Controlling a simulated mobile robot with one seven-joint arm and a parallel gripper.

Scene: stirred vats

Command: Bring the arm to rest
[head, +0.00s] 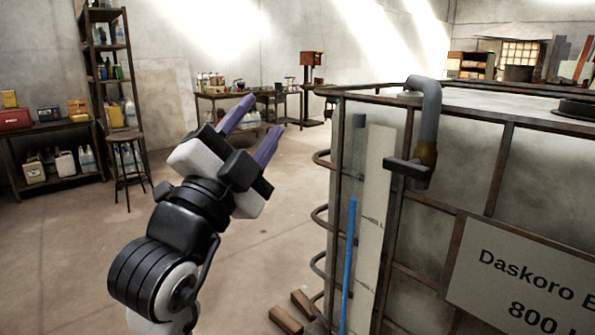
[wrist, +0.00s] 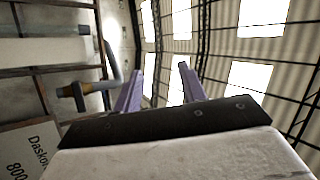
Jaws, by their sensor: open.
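My gripper (head: 253,130) is raised in front of the room at the middle left of the head view, its purple fingers pointing up and to the right. The fingers stand apart with nothing between them. In the wrist view my gripper (wrist: 158,88) is also open and empty, with the ceiling lights behind it. My arm comes up from the bottom of the head view, bent at a black joint. The gripper is left of the caged vat (head: 455,150) in the picture and appears clear of it.
The vat has a grey bent pipe (head: 428,110), a blue sight strip (head: 349,260) and a sign (head: 525,285). A stool (head: 127,150), a tall rack (head: 110,60) and a workbench (head: 225,97) stand farther back. Wooden blocks (head: 286,320) lie by the vat's foot. Open floor lies left.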

